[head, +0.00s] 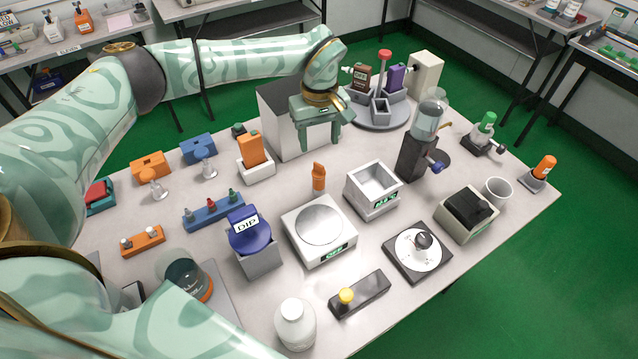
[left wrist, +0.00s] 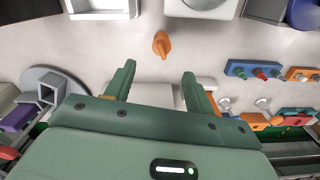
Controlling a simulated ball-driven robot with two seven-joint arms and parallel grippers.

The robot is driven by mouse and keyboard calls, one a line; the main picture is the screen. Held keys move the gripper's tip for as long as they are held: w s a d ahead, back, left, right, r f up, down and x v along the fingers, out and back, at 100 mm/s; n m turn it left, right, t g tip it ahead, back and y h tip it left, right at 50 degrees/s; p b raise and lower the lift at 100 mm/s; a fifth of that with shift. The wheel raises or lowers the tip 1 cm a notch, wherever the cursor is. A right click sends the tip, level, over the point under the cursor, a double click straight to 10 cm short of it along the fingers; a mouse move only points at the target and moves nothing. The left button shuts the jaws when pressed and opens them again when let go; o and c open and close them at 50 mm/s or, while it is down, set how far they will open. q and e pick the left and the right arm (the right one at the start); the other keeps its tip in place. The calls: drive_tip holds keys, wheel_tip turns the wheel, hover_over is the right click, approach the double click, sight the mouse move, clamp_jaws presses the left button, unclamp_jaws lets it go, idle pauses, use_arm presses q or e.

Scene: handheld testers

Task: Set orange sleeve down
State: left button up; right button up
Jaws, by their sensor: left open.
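A small orange sleeve (head: 318,178) stands on the grey table between the white box and the scale. It also shows in the left wrist view (left wrist: 161,44), just beyond the fingertips. My left gripper (head: 319,146) is open, with its fingers pointing down, behind the sleeve in the head view. In the left wrist view its two fingers (left wrist: 158,72) are spread with nothing between them, and the sleeve is apart from them. My right gripper is not in view.
A tall white box (head: 283,118) stands behind the sleeve. An orange block in a white holder (head: 256,172) is to its left. A scale (head: 320,258) and a square-welled white unit (head: 358,200) are in front. A grey round stand (head: 371,122) is behind right. Bare table surrounds the sleeve.

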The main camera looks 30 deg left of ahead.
sight(319, 172)
use_arm(q)
wheel_tip(319, 172, down, 7)
drive_tip(key=shift+f+b, duration=0.15)
drive_tip(key=shift+b, duration=0.6)
wheel_tip(319, 172, down, 5)
drive_tip(key=shift+s+f+b, duration=0.15)
drive_tip(key=shift+b, duration=0.75)
clamp_jaws()
